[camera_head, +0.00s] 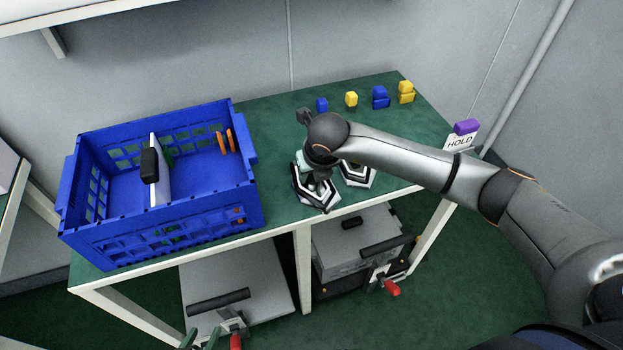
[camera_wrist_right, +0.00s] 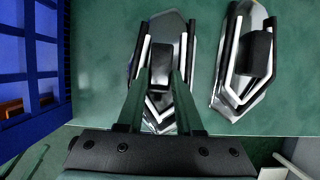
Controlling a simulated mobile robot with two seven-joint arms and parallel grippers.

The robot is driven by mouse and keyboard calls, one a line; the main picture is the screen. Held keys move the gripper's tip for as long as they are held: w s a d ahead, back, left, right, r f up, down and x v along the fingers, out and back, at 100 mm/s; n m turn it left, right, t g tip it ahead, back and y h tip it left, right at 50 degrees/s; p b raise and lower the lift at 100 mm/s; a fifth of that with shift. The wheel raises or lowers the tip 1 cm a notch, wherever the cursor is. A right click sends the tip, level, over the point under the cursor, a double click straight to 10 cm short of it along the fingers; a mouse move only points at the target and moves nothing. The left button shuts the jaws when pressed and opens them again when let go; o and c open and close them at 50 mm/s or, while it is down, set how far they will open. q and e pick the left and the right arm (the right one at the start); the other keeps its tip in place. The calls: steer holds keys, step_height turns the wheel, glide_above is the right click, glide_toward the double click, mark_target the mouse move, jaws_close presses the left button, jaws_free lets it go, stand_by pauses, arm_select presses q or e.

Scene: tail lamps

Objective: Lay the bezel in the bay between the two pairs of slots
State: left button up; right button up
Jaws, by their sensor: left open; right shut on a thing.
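Two bezel-like pieces with silver, black and white chevron frames and black grips are at the table's front edge. My right gripper (camera_head: 318,178) is shut on the black grip of the left bezel (camera_head: 314,194); its fingers stand at that grip in the right wrist view (camera_wrist_right: 160,82). I cannot tell whether this bezel touches the table. The second bezel (camera_head: 357,175) lies just to its right, apart from it in the right wrist view (camera_wrist_right: 240,70). I cannot make out the bay's slots.
A blue crate (camera_head: 160,235) stands on the green table (camera_head: 275,130), left of my right gripper. It holds a white divider (camera_head: 160,180) with a black grip and orange pieces (camera_head: 224,142). Small yellow and blue blocks (camera_head: 380,97) line the back. Clamps with red handles (camera_head: 391,288) sit below.

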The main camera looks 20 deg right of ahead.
jaws_close()
